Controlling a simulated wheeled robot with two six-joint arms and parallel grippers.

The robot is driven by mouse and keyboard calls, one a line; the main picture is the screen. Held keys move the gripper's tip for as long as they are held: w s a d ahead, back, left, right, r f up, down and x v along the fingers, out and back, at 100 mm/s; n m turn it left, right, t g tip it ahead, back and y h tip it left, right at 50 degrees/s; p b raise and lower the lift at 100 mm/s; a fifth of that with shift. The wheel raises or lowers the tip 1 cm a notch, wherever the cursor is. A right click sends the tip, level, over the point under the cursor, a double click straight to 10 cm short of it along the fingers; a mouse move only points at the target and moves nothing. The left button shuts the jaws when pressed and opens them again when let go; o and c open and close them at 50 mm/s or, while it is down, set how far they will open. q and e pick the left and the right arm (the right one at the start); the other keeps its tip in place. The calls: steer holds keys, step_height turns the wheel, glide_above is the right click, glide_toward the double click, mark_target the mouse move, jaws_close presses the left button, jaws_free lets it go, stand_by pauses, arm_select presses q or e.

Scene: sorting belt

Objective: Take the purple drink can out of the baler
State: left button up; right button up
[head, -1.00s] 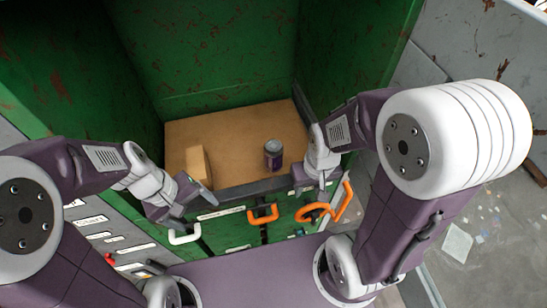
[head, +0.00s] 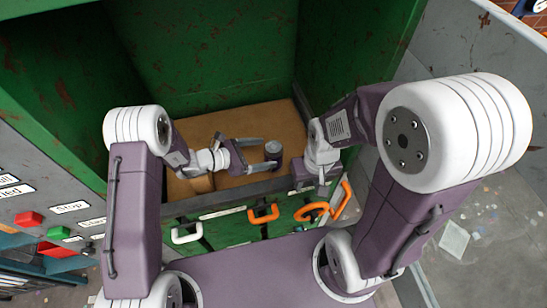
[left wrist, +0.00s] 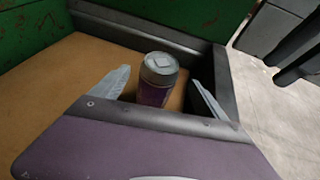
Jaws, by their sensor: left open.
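The purple drink can (head: 273,148) stands upright on the brown floor of the green baler (head: 200,55), near its front edge. In the left wrist view the can (left wrist: 157,82) shows a grey top and purple side. My left gripper (head: 266,154) reaches into the baler, open, with its fingers on either side of the can. In the left wrist view the fingers (left wrist: 157,92) stand apart from the can, with gaps on both sides. My right gripper (head: 308,178) is by the baler's front right corner; its jaws are too unclear to judge.
The dark front rim (head: 225,194) bounds the opening. White (head: 187,234) and orange (head: 263,214) handles are on the front below. A button panel (head: 50,215) is at left.

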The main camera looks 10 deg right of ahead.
mark_target(282, 150)
arm_select(q)
steer(key=p+x, duration=0.1)
steer(key=x, duration=0.2)
steer(key=shift+w+d+f, duration=0.2)
steer(key=shift+d, duration=0.1)
steer(key=p+x, duration=0.1)
steer(key=x, duration=0.3)
steer(key=shift+d+f+p, duration=0.2)
steer(key=shift+p, duration=0.2)
steer(key=shift+w+d+f, duration=0.1)
steer(key=shift+d+f, duration=0.05)
steer(key=shift+d, duration=0.05)
steer(key=shift+a, duration=0.15)
steer(key=c, duration=1.1)
steer(key=shift+c, duration=1.4)
